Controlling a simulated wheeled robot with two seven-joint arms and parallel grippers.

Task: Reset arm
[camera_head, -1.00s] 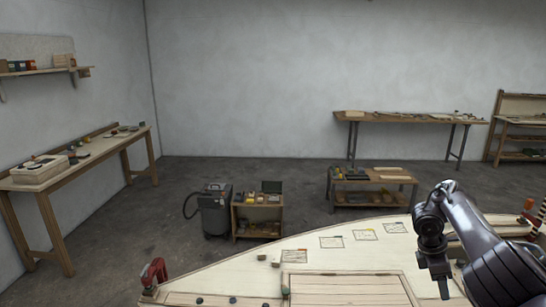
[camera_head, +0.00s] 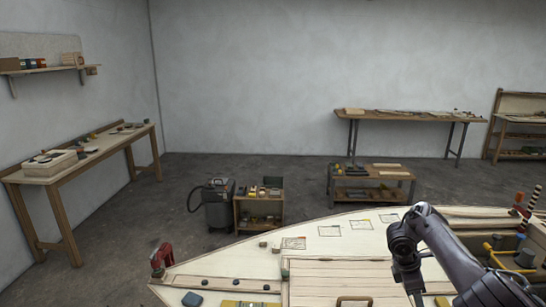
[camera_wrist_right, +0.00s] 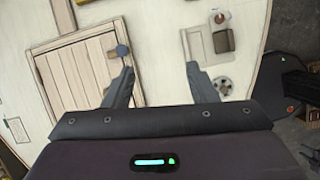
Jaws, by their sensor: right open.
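My right arm (camera_head: 452,255) comes in from the lower right in the head view, bent over the plywood hull (camera_head: 225,268). My right gripper (camera_head: 417,298) points down at the picture's bottom edge, its tips cut off there. In the right wrist view its two fingers (camera_wrist_right: 157,73) are spread apart with nothing between them. The pale hull deck lies beyond the fingers, with a framed plank panel (camera_wrist_right: 82,78) behind the left finger. My left gripper is not in view.
A red clamp (camera_head: 162,258) sits at the hull's left tip. A hatch panel (camera_head: 335,280) lies mid-deck. An open recess with a yellow handle (camera_head: 500,252) is at right. A vacuum (camera_head: 217,205) and low carts stand beyond, with floor free around them.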

